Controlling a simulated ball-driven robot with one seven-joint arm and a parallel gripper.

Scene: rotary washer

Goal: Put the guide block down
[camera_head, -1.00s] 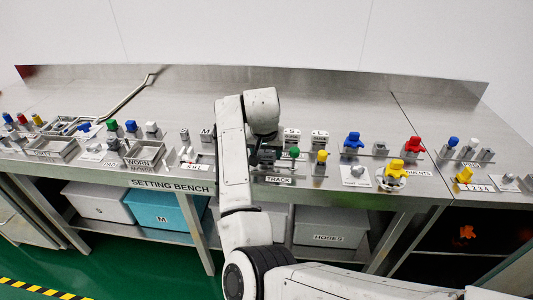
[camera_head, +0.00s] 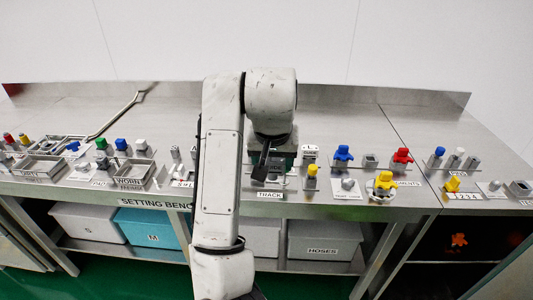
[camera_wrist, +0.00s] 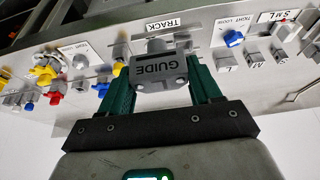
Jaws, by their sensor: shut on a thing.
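The guide block is a grey block marked GUIDE (camera_wrist: 160,72), seen in the wrist view between the two green fingers of my gripper (camera_wrist: 160,84). My gripper is shut on it. In the head view my gripper (camera_head: 268,168) is over the bench just behind the TRACK label (camera_head: 270,195), and my arm largely hides the block there. The TRACK label also shows in the wrist view (camera_wrist: 166,23), beyond the block. A grey part lies partly behind the block there. I cannot tell whether the block touches the surface.
Right of my gripper stand a yellow piece (camera_head: 311,170), a blue piece (camera_head: 342,153), a red piece (camera_head: 402,156) and a yellow piece on a round holder (camera_head: 383,181). Trays, including the WORN one (camera_head: 135,180), sit on the left.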

